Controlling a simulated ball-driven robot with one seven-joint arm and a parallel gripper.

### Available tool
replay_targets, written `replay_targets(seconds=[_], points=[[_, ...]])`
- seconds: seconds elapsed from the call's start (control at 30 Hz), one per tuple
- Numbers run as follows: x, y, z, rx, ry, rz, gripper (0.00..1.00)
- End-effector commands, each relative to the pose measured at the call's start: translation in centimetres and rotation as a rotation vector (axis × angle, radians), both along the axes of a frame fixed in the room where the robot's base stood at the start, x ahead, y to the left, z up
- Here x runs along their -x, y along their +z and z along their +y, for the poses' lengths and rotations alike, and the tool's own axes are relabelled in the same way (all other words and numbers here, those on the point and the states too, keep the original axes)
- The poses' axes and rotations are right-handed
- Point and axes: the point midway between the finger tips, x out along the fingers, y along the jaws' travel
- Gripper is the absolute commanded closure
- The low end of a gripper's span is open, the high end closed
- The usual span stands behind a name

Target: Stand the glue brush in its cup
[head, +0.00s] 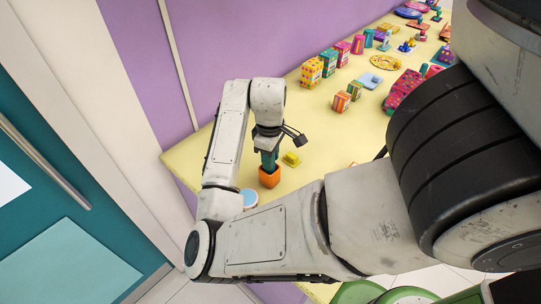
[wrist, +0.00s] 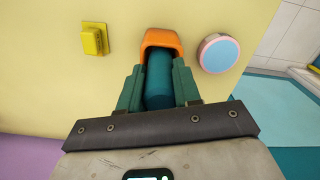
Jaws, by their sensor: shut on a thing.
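My gripper (head: 268,157) points down over the yellow table at its near left end. In the wrist view its two green fingers (wrist: 159,75) are closed on the sides of a dark teal cylinder, the glue brush's handle (wrist: 159,82). The orange cup (head: 269,177) is directly below the fingers. In the wrist view the cup (wrist: 162,39) surrounds the far end of the brush, which appears to be inside its mouth. The brush's tip is hidden, and I cannot tell whether it touches the cup's bottom.
A small yellow block (head: 291,159) lies to the right of the cup. A round blue-topped, pink-edged thing (head: 249,198) is near the table's edge. Patterned boxes (head: 312,72) and other colourful items stand farther along the yellow table (head: 215,155). A purple wall runs behind.

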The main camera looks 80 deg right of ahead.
Motion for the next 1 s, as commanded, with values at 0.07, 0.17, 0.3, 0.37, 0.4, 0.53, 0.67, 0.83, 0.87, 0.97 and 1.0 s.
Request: replay_targets(seconds=[0.07, 0.17, 0.3, 0.37, 0.4, 0.53, 0.67, 0.83, 0.87, 0.97, 1.0], points=[[-0.01, -0.30, 0.00, 0.000, 0.001, 0.000, 1.00], [0.01, -0.57, -0.01, 0.000, 0.001, 0.001, 1.00], [0.02, -0.70, 0.00, 0.000, 0.001, 0.001, 0.65], [0.02, -0.68, 0.00, 0.000, 0.001, 0.000, 0.59], [0.01, -0.68, 0.00, 0.000, 0.001, 0.000, 0.55], [0.01, -0.68, 0.00, 0.000, 0.001, 0.000, 0.43], [0.01, -0.68, 0.00, 0.000, 0.000, 0.000, 0.38], [0.01, -0.68, 0.01, 0.000, 0.000, 0.000, 0.30], [0.01, -0.68, 0.01, 0.000, 0.000, 0.000, 0.27], [0.01, -0.68, 0.01, 0.000, 0.000, 0.000, 0.18], [0.01, -0.68, 0.01, 0.000, 0.000, 0.000, 0.14]])
